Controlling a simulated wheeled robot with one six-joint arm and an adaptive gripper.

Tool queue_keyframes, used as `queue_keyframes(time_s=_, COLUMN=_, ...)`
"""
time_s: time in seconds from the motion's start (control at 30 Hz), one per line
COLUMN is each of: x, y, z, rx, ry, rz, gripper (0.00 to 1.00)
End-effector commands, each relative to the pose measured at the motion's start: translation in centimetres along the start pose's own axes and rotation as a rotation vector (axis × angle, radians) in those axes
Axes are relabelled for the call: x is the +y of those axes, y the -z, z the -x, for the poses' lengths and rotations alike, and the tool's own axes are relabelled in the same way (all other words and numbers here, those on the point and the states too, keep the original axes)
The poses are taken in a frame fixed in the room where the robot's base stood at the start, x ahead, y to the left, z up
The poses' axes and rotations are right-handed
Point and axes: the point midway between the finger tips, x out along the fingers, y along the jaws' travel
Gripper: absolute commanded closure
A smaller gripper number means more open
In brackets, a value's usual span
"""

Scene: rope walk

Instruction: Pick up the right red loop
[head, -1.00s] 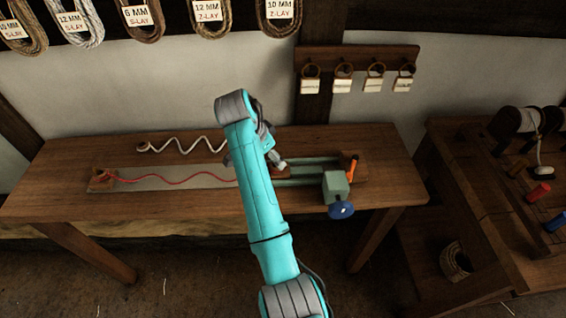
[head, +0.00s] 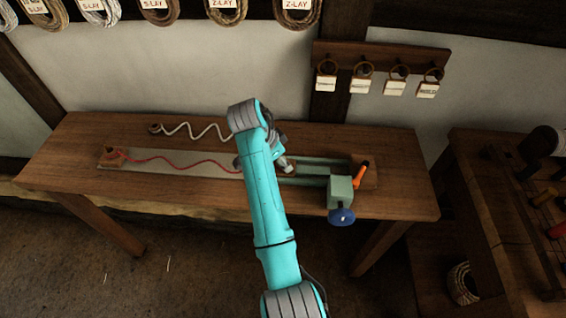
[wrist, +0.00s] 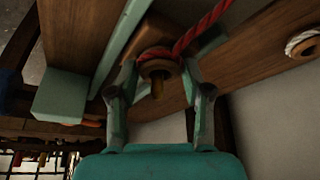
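The red rope (head: 180,160) runs in waves along the grey bed from a wooden block (head: 113,156) at the left to behind my arm. In the wrist view, its right red loop (wrist: 155,52) sits around a wooden peg with a round collar (wrist: 160,70). My gripper (wrist: 157,75) is open, with one finger on each side of the collar and peg. The loop lies just beyond the fingertips. I cannot tell whether the fingers touch it. In the head view, my arm hides the right loop and most of my gripper.
A white wavy rope (head: 190,130) lies behind the bed, with its coiled end (wrist: 303,44) in the wrist view. A green block with a blue knob (head: 341,216) and an orange handle (head: 361,176) stand at the right. The table's front left (head: 150,195) is clear.

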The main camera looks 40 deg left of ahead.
Motion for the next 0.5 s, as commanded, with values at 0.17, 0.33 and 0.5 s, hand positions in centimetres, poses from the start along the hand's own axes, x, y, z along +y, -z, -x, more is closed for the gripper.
queue_keyframes(time_s=0.17, x=0.0, y=0.0, z=0.0, rx=0.0, ry=0.0, rz=0.0, gripper=0.7)
queue_keyframes(time_s=0.33, x=0.0, y=0.1, z=0.2, rx=0.0, ry=0.0, rz=0.0, gripper=0.7)
queue_keyframes(time_s=0.5, x=-0.1, y=0.9, z=2.1, rx=0.001, ry=0.003, rz=-0.001, gripper=0.7)
